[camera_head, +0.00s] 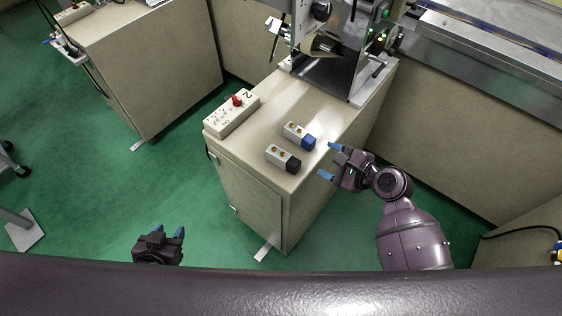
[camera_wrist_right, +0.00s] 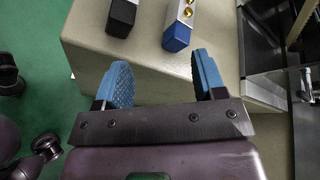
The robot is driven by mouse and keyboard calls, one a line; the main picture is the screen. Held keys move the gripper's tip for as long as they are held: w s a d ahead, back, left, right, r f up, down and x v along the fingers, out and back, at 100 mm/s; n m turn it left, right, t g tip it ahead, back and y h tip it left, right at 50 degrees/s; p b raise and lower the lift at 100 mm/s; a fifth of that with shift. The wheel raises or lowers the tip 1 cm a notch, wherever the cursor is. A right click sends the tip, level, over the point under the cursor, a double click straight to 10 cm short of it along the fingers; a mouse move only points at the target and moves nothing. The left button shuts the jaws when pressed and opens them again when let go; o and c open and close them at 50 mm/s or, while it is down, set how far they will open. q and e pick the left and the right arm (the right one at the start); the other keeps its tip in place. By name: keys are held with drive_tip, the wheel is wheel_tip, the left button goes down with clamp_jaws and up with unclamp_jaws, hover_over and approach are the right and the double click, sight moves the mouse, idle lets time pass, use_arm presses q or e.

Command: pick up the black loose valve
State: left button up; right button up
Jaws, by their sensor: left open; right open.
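The black loose valve (camera_head: 283,158) is a small silver block with a black end and brass-coloured ports. It lies on the cabinet top near its front edge, and its black end shows in the right wrist view (camera_wrist_right: 122,16). A similar valve with a blue end (camera_head: 299,135) lies beside it, farther back; it also shows in the right wrist view (camera_wrist_right: 178,28). My right gripper (camera_head: 326,161) is open and empty, just right of both valves, with blue fingertips toward them. My left gripper (camera_head: 168,233) is open and empty, low at the left, away from the cabinet.
The cabinet top (camera_head: 261,134) also holds a control box with a red knob (camera_head: 232,113) at left. A metal machine (camera_head: 335,50) stands at the back. A conveyor-like bench (camera_head: 490,45) is at the right. Green floor (camera_head: 100,180) is open at left.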

sight(295, 163)
drive_tip(key=a+m, duration=0.2)
drive_tip(key=a+f+m+g+y, duration=0.1)
drive_tip(key=a+m, duration=0.1)
drive_tip(key=a+f+m, duration=0.1)
drive_tip(key=m, duration=0.2)
drive_tip(key=shift+w+a+f+g+y+b, duration=0.1)
drive_tip(key=shift+a+f+g+y+b, duration=0.05)
drive_tip(key=shift+a+g+y+b, duration=0.2)
drive_tip(key=x, duration=0.2)
drive_tip(key=b+x, duration=0.1)
drive_tip(key=x, duration=0.2)
drive_tip(key=shift+s+a, duration=0.15)
drive_tip(key=shift+s, duration=0.1)
drive_tip(key=shift+w+a+f, duration=0.1)
drive_tip(key=shift+w+a, duration=0.1)
drive_tip(key=shift+a, duration=0.05)
drive_tip(key=c, duration=0.9)
drive_tip(key=shift+c, duration=1.1)
